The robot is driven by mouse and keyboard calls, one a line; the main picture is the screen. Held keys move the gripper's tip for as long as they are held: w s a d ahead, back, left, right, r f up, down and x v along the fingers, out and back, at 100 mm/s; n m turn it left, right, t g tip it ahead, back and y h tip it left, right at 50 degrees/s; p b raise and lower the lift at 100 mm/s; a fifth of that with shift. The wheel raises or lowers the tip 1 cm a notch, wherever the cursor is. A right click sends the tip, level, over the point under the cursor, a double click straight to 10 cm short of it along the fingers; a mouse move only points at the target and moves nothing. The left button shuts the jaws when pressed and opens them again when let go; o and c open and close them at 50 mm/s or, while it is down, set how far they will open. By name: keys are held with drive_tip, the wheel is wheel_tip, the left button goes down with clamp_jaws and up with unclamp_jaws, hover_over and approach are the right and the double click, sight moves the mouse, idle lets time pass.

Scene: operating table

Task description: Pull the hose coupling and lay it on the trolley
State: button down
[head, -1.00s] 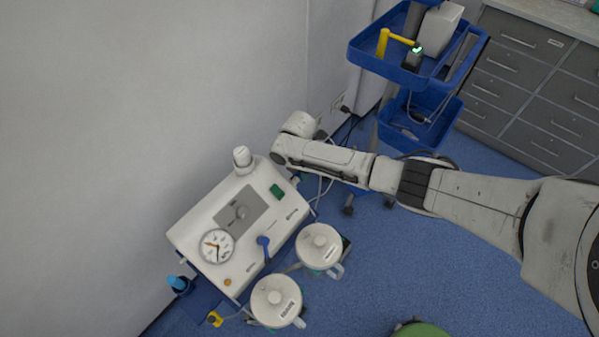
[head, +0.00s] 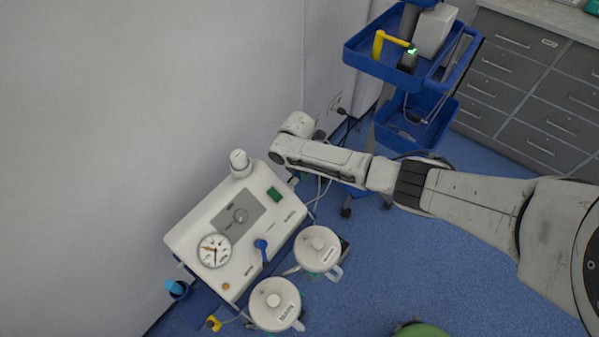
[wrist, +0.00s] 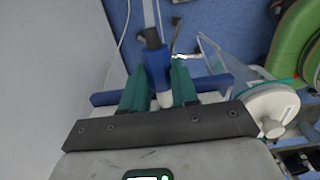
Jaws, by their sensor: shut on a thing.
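The hose coupling (wrist: 157,66) is a blue cylinder with a dark collar and a pale lower end, seen in the wrist view. A pale hose runs from its top out of the upper edge. My gripper (wrist: 160,78) has its green fingers shut on the coupling, one on each side. Whether the pale end is still seated in a port is unclear. In the head view my arm's wrist hides the coupling beside the right end of the white suction unit (head: 262,212). The blue trolley (head: 378,69) stands behind, upper right, with a shallow top tray.
The trolley's top tray holds a yellow handle (head: 378,44), a small device with a green light and a white box (head: 433,32). Two lidded jars (head: 318,250) stand before the suction unit. A wall is left; grey drawers (head: 525,85) are right.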

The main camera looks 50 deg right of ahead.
drive_tip(key=shift+d+b, duration=0.45)
drive_tip(key=shift+d, duration=1.2)
drive_tip(key=shift+r, duration=0.1)
idle(0.3)
wheel_tip(320, 180, up, 7)
drive_tip(key=d+p, duration=0.2)
drive_tip(key=p, duration=0.4)
drive_tip(key=shift+r, duration=0.2)
idle(0.7)
